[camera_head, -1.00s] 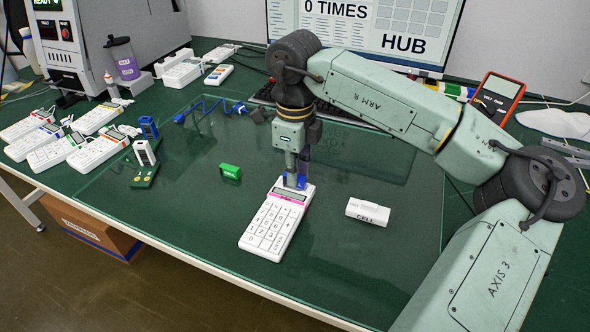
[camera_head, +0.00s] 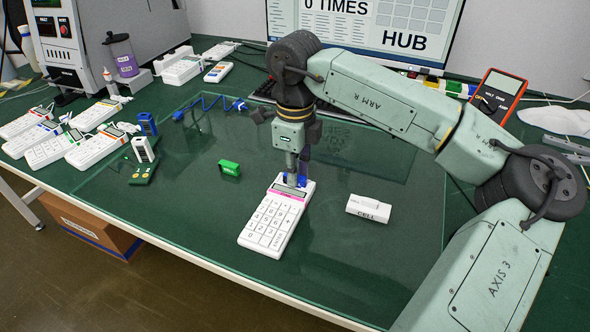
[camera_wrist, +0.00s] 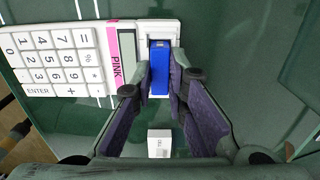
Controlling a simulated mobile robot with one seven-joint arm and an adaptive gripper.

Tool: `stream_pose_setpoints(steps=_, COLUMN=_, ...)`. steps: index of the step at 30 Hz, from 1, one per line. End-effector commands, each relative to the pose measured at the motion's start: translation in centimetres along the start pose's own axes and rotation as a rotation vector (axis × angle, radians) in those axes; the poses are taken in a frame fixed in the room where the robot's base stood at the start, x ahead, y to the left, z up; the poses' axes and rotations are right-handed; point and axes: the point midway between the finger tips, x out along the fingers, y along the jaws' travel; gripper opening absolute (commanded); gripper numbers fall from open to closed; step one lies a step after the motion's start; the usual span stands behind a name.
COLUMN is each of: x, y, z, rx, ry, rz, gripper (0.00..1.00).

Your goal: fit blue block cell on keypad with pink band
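The white keypad with the pink band (camera_head: 272,217) lies on the glass mat, its display end pointing away; its band, marked PINK, shows in the wrist view (camera_wrist: 122,52). My gripper (camera_head: 293,180) points down over that far end. In the wrist view its two fingers (camera_wrist: 162,78) stand on either side of a blue block cell (camera_wrist: 160,76) and appear to press on it. The block lies at the white bay at the keypad's display end; whether it is fully seated I cannot tell. A white piece marked CELL (camera_head: 368,209) lies to the right, apart from the keypad.
A small green block (camera_head: 229,168) lies left of the keypad. The mat right of the CELL piece is clear.

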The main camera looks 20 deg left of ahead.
Motion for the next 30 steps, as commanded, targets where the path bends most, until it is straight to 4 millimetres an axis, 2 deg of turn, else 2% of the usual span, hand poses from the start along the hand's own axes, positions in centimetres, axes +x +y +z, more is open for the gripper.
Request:
stream_pose_setpoints(steps=10, x=0.01, y=0.0, z=0.0, rx=0.0, ry=0.0, rz=0.0, gripper=0.37)
stream_pose_setpoints(steps=30, x=-0.02, y=-0.01, z=-0.02, rx=0.0, ry=0.001, rz=0.0, gripper=0.37)
